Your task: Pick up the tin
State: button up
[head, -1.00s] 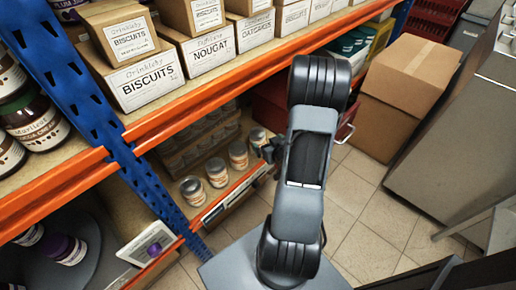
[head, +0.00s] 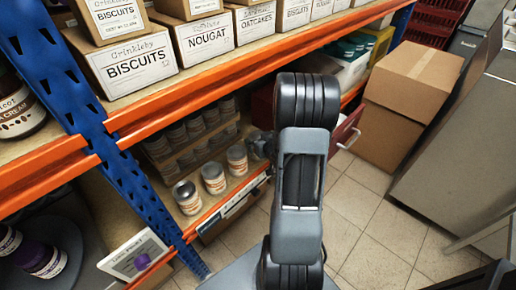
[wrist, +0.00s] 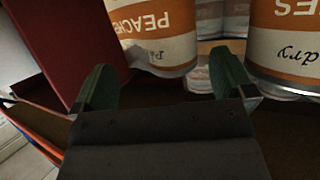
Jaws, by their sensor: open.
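A row of pale tins with orange-banded labels stands on the lower shelf. In the head view three show clearly: a front tin (head: 187,197), a middle tin (head: 213,177) and a far tin (head: 237,160). My gripper (head: 262,146) is beside the far end of this row, partly hidden by my arm. In the wrist view my gripper (wrist: 162,85) is open, its green fingertips apart with nothing held. A tin labelled PEACHES (wrist: 157,30) appears upside down just beyond the gap, left of centre. Another tin (wrist: 287,40) is close on the right, beyond the right finger.
More tins stand in a stepped tray (head: 205,150) behind the row. An orange shelf beam (head: 230,85) runs above, with biscuit boxes (head: 125,70) on it. A red object (wrist: 70,40) is close on the left. Cardboard boxes (head: 410,85) stand on the tiled floor.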

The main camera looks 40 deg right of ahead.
jog(key=shift+x, duration=0.95)
jog(key=shift+c, duration=0.5)
jog(key=c, duration=1.4)
jog(key=shift+r, duration=0.15)
notch_tip(320, 180, up, 18)
jog(key=p, duration=0.7)
jog(key=shift+a, duration=0.15)
